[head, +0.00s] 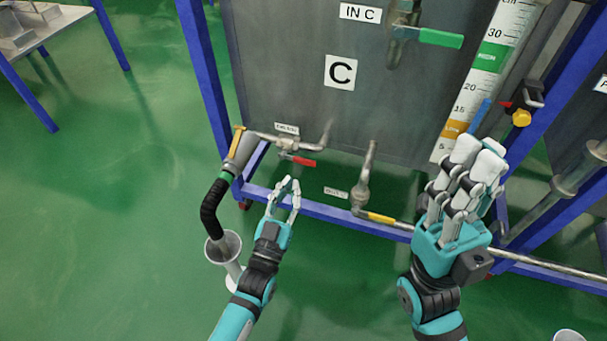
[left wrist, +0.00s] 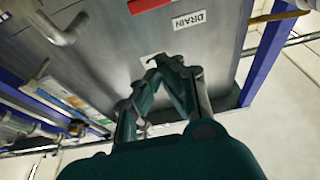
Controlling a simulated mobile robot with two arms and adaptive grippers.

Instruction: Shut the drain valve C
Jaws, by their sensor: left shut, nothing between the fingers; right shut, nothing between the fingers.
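Tank C (head: 255,60) has a large C label. The lever lies roughly along the pipe. A small label (head: 287,128) is above it. In the left wrist view a red lever (left wrist: 148,5) shows at the top edge near a DRAIN label (left wrist: 188,20). My left gripper (head: 291,182) is shut and empty, just below the red lever in the head view; contact cannot be told. My right gripper (head: 475,153) is shut and empty, before the level scale.
A yellow-handled valve (head: 381,218) is on a lower pipe to the right. A green-handled valve (head: 441,39) is above. A black hose (head: 212,212) hangs into a funnel (head: 222,249). Blue frame legs (head: 205,80) flank the tank.

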